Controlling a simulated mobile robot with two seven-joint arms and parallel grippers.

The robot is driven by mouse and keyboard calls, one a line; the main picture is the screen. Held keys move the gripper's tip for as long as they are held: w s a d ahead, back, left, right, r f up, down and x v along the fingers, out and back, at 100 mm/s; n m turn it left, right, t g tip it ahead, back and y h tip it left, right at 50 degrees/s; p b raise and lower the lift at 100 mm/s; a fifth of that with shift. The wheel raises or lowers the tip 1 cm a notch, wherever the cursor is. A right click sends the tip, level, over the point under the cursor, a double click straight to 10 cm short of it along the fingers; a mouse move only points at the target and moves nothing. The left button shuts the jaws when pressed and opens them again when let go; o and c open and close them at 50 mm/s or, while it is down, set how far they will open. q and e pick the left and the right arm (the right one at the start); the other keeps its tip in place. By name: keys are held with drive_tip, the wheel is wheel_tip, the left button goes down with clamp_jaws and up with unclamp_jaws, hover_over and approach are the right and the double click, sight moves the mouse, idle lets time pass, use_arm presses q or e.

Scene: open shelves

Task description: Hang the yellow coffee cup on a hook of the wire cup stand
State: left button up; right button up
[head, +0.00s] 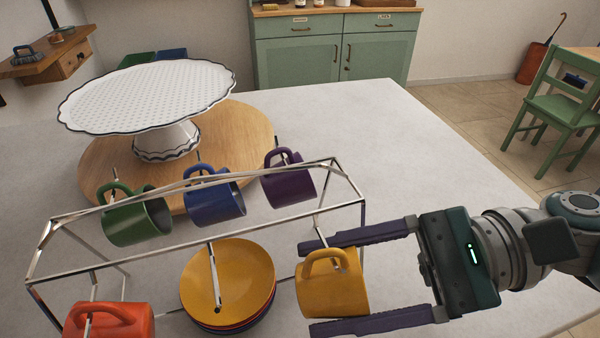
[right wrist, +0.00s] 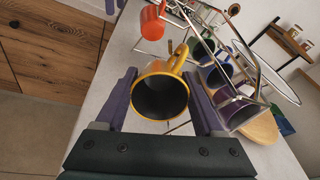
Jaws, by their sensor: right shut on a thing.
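The yellow coffee cup (head: 335,296) is at the near right end of the wire cup stand (head: 190,241). It also shows in the right wrist view (right wrist: 160,99), mouth facing that camera. My right gripper (head: 312,287) is shut on it, one purple finger on each side of its body. The cup's looped handle is at its top, right beside a wire hook (head: 331,245) of the stand's near rail. I cannot tell whether the hook passes through the handle. In the right wrist view the gripper (right wrist: 160,92) frames the cup. My left gripper is not in view.
Green (head: 135,220), blue (head: 214,201) and purple (head: 289,182) cups hang along the stand's far side. An orange cup (head: 108,322) is at near left. Stacked plates (head: 228,280) sit in the stand. A white cake stand (head: 150,92) is behind. The counter's right side is clear.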

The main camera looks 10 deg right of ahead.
idle(0.3)
drive_tip(key=o, duration=1.6)
drive_tip(key=shift+p+v, duration=0.4)
drive_tip(key=shift+v, duration=3.15)
